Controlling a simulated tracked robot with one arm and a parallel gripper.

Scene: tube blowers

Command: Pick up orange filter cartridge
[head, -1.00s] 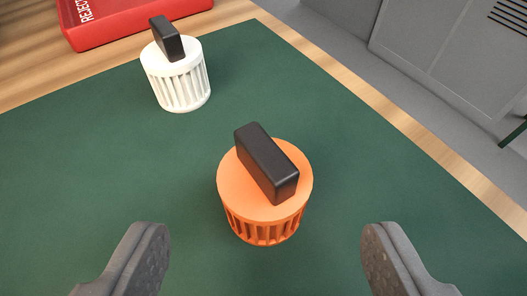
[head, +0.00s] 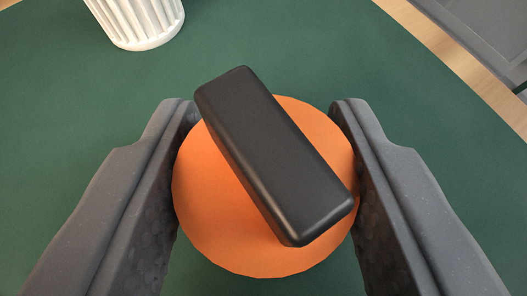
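The orange filter cartridge (head: 205,205) is in the middle of the head view, close below the camera. Its round top shows, with a black block handle (head: 275,155) lying across it, slanting from upper left to lower right. My gripper (head: 264,112) has one dark grey finger on each side of the cartridge. Both fingers sit against its sides below the top rim, so it is shut on the cartridge body, not on the handle. The ribbed side of the cartridge and its underside are hidden, and I cannot tell whether it touches the mat.
A white ribbed cartridge (head: 143,20) stands on the green mat (head: 60,110) at the upper left, cut off by the picture edge. A wooden table edge (head: 450,55) runs along the upper right, with grey beyond it. The mat around the orange cartridge is clear.

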